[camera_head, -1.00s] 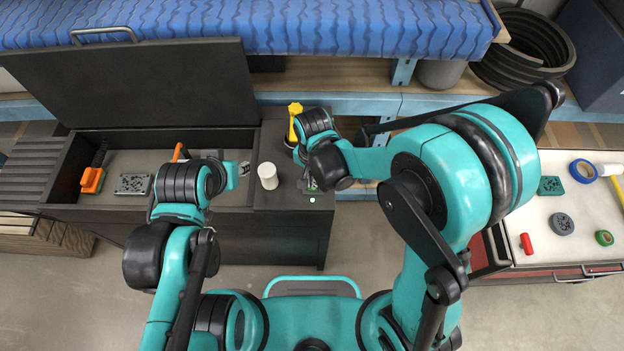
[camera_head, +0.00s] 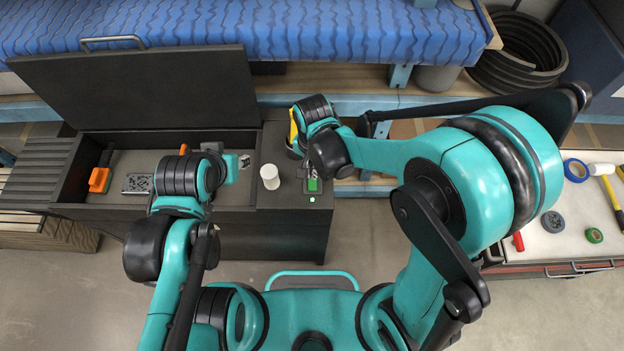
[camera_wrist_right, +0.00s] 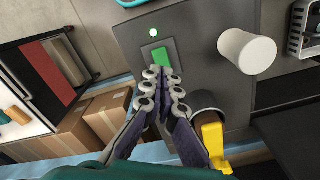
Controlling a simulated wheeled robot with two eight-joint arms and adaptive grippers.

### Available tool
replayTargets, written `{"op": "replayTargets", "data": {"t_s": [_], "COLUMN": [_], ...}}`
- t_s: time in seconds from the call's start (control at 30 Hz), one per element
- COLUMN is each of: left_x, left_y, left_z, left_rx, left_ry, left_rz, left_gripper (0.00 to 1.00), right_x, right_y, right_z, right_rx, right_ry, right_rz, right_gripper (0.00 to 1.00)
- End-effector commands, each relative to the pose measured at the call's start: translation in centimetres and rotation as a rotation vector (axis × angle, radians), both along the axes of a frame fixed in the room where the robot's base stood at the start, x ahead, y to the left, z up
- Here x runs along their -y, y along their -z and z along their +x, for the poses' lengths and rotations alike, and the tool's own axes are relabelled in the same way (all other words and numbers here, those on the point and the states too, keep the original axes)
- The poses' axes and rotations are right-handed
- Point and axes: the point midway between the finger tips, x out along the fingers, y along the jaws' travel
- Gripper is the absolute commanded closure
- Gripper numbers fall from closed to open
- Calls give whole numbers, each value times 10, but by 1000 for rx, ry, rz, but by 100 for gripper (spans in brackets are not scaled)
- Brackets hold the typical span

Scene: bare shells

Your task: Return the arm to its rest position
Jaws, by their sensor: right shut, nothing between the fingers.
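My right gripper (camera_wrist_right: 162,88) is shut and empty in the right wrist view. Its fingertips appear over or beside a green rocker-like switch (camera_wrist_right: 161,56) on a dark panel; whether they touch it I cannot tell. In the head view the same green switch (camera_head: 314,185) shows just below my right wrist, which hides most of the fingers. My left arm is bent over the open dark box; its gripper (camera_head: 241,163) shows only in small part at the right of the wrist, too hidden to judge its jaws.
A white cylinder (camera_head: 270,176) stands left of the switch. A dark cup (camera_wrist_right: 208,113) holding a yellow-handled item (camera_wrist_right: 213,145) is close to my right fingers. The open box (camera_head: 120,205) holds an orange-handled brush (camera_head: 99,179). A worktable with tools (camera_head: 545,250) lies at the right.

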Motion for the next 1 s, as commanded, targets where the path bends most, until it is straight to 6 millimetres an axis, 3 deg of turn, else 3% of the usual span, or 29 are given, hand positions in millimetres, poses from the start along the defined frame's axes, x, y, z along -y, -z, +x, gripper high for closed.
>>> {"op": "replayTargets", "data": {"t_s": [0.33, 0.47, 0.77, 1.0], "left_x": [0, 0, 0, 0], "left_y": [1, 12, 80, 133], "left_z": [0, 0, 0, 0], "left_rx": [0, 0, 0, 0], "left_ry": [0, 0, 0, 0], "left_rz": [0, 0, 0, 0], "left_gripper": [66, 66, 66, 66], "right_x": [0, 10, 81, 138], "right_y": [0, 0, -6, 6], "right_z": [0, 1, -5, -28], "right_rx": [1, 26, 248, 455], "right_ry": [-1, -20, -200, -365], "right_rz": [0, 11, 39, -33], "right_gripper": [100, 100, 100, 100]}}
